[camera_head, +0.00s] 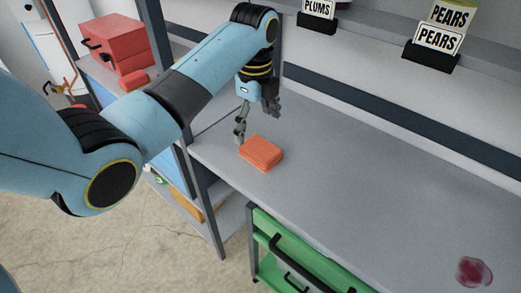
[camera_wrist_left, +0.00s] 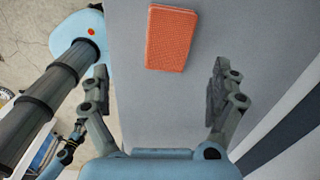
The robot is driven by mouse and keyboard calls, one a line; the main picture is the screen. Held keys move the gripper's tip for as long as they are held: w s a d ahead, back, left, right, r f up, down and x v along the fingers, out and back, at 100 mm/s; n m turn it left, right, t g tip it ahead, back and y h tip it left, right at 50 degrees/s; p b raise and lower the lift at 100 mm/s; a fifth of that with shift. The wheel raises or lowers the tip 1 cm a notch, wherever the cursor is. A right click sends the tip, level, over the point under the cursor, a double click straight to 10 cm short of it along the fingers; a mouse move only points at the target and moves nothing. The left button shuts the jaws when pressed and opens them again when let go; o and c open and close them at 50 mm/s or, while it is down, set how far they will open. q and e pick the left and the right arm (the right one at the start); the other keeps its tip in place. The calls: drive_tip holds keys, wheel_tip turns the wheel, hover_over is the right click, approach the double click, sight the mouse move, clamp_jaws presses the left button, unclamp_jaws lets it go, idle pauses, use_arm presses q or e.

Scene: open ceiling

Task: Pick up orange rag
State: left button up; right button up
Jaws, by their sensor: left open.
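The orange rag (camera_head: 261,153) is a folded, flat block lying on the grey shelf surface near its left end. My left gripper (camera_head: 257,122) is open and empty, pointing down above the shelf just behind the rag in the head view. In the left wrist view the rag (camera_wrist_left: 171,38) lies at the top centre, beyond the tips of the two spread fingers (camera_wrist_left: 158,80). Neither finger appears to touch it. My right gripper does not show.
The grey shelf (camera_head: 340,170) is mostly clear. A dark red stain or blob (camera_head: 474,271) lies at its front right. A green drawer unit (camera_head: 290,258) is below; a red toolbox (camera_head: 115,42) is at the left.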

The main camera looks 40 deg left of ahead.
sight(260, 148)
use_arm(q)
drive_tip(key=shift+w+r+m, duration=0.25)
drive_tip(key=shift+w+m, duration=0.25)
drive_tip(key=shift+w+f, duration=0.1)
drive_tip(key=shift+f, duration=0.3)
wheel_tip(260, 148, down, 10)
drive_tip(key=shift+w+d+r, duration=0.1)
drive_tip(key=shift+r, duration=0.15)
drive_tip(key=shift+c, duration=0.2)
drive_tip(key=c, duration=1.2)
